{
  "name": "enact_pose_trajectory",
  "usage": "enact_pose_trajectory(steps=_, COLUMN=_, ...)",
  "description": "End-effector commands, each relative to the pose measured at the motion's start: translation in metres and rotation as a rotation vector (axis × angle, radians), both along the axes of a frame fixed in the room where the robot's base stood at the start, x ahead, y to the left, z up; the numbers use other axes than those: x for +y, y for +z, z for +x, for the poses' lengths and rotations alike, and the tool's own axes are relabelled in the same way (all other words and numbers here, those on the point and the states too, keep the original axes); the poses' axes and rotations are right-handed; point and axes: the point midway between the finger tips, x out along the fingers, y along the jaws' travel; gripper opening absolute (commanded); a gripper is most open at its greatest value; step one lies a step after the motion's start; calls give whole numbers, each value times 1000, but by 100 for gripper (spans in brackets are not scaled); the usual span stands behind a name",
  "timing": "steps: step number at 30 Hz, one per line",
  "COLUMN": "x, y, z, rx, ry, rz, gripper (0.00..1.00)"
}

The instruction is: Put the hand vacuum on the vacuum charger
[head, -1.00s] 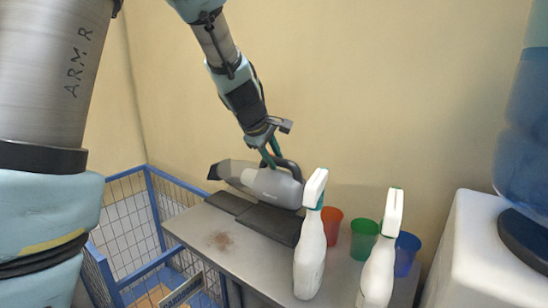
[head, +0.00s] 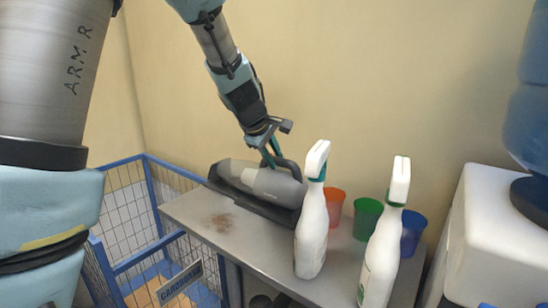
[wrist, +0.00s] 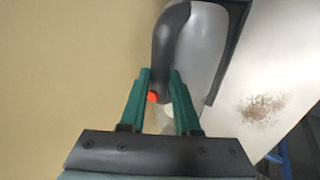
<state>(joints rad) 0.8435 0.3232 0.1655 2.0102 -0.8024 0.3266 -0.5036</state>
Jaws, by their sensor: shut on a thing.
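The hand vacuum (head: 272,186) is grey with a dark handle and a dark nozzle at its left end. It lies along the black vacuum charger (head: 258,207) at the back of the metal table and appears to rest on it. My gripper (head: 270,160) comes down from above, shut on the vacuum's dark handle. In the wrist view, the green fingers of my gripper (wrist: 162,80) stand on either side of the handle (wrist: 168,45), with a red button between them. The vacuum's grey body (wrist: 205,50) and a strip of the charger show there too. The charger's far side is hidden.
Two white spray bottles (head: 312,225) (head: 384,248) stand right of the charger. Orange (head: 334,207), green (head: 367,219) and blue (head: 411,233) cups stand behind them. A brown stain (head: 222,222) marks the clear left part of the table (head: 185,212). A blue-framed wire cage (head: 130,215) stands left.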

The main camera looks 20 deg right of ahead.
Motion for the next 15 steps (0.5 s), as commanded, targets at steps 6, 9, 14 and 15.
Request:
enact_pose_trajectory(steps=6, x=-1, y=2, z=1, rx=-4, ry=0, rz=-2, gripper=0)
enact_pose_trajectory(steps=9, x=0, y=1, z=1, rx=-4, ry=0, rz=-2, gripper=0)
enact_pose_trajectory(steps=14, x=0, y=-2, z=1, rx=-4, ry=0, rz=-2, gripper=0)
enact_pose_trajectory(steps=15, x=0, y=-3, z=1, rx=-4, ry=0, rz=-2, gripper=0)
